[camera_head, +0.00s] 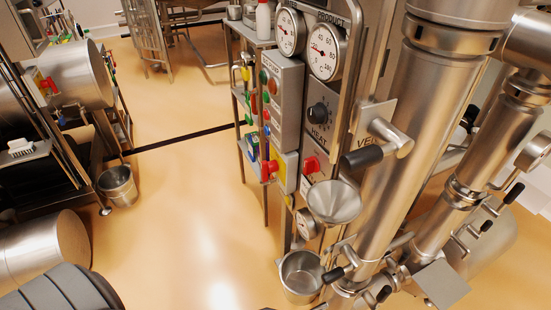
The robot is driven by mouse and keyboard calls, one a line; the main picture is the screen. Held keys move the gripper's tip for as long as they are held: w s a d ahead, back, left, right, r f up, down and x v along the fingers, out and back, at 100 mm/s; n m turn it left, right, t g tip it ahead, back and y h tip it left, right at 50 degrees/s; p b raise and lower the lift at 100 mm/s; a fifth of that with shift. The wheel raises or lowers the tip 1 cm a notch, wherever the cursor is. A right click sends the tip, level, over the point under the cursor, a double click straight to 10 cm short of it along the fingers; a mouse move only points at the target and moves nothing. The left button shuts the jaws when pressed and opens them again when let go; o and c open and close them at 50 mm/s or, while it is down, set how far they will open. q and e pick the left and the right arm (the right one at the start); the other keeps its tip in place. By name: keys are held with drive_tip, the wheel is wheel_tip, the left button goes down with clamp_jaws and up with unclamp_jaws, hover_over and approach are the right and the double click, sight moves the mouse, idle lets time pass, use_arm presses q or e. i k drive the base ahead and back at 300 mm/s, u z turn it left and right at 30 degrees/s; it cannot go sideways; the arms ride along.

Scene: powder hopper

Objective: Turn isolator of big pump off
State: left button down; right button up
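Neither of my grippers is in view. A grey control panel (283,98) stands right of centre, with coloured buttons on its face. A red knob (268,171) sits at a yellow plate (286,173) below the buttons. A second red knob (311,165) is to its right, under a black rotary knob (318,113) marked HEAT. Another red and yellow fitting (47,86) is on the steel drum at the upper left. I cannot tell which of these is the big pump's isolator, or its setting. A dark ridged housing (60,290), possibly a motor, is at the bottom left.
Thick steel pipes (425,130) with a black-ended lever (362,158) fill the right. Another bucket (118,185) stands at left. The orange floor (190,220) between is clear.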

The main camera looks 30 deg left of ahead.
sight(270, 167)
drive_tip(key=z, duration=0.15)
drive_tip(key=k, duration=0.95)
drive_tip(key=u, duration=1.2)
drive_tip(key=i, duration=0.85)
drive_tip(key=z, duration=0.05)
